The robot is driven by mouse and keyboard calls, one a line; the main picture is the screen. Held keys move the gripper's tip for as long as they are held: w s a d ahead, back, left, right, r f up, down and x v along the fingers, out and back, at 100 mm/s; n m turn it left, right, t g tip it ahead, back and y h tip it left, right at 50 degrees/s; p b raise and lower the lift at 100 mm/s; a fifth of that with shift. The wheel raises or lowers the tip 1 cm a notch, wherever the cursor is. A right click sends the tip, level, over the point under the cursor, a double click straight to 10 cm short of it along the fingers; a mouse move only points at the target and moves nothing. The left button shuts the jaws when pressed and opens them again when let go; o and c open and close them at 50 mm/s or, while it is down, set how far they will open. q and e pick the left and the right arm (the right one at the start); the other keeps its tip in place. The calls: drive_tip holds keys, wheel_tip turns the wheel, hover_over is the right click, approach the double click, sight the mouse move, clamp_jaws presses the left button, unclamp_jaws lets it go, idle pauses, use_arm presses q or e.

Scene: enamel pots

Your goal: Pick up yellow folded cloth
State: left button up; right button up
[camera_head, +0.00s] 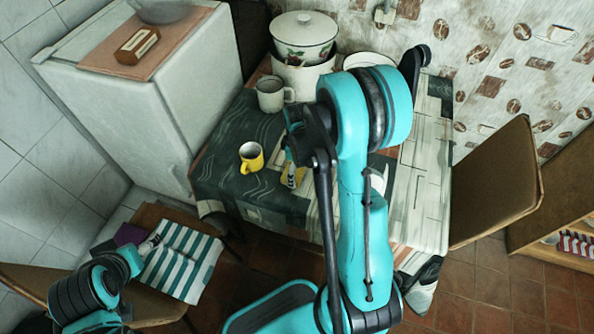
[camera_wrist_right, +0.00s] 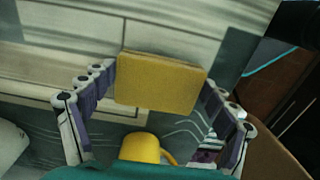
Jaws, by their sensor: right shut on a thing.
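The yellow folded cloth (camera_wrist_right: 158,82) is a flat, thick rectangle in the right wrist view. My right gripper (camera_head: 291,174) has its fingers against the cloth's two short ends and is shut on it. In the head view my right arm and gripper hide most of the cloth, over the dark part of the tablecloth right of the yellow mug. I cannot tell whether the cloth is clear of the table. My left gripper (camera_head: 149,245) is at lower left, over the striped cloth, far from the yellow one; its opening is unclear.
The yellow mug (camera_head: 251,157) stands close to my right gripper, and also shows in the wrist view (camera_wrist_right: 139,148). A grey-white mug (camera_head: 270,95) and a lidded pot (camera_head: 304,34) stand behind. A fridge (camera_head: 165,115) is left; a chair (camera_head: 500,185) is right. A striped cloth (camera_head: 185,260) lies lower left.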

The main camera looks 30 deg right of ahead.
sight(298, 171)
wheel_tip(298, 171, up, 4)
drive_tip(key=shift+f+p, duration=0.25)
drive_tip(key=shift+p, duration=0.5)
drive_tip(key=s+d+r+p, duration=0.3)
drive_tip(key=s+d+r, duration=0.2)
drive_tip(key=s, duration=0.5)
drive_tip(key=shift+s+r+p, duration=0.25)
drive_tip(key=shift+r+p, duration=0.05)
drive_tip(key=shift+r, duration=0.45)
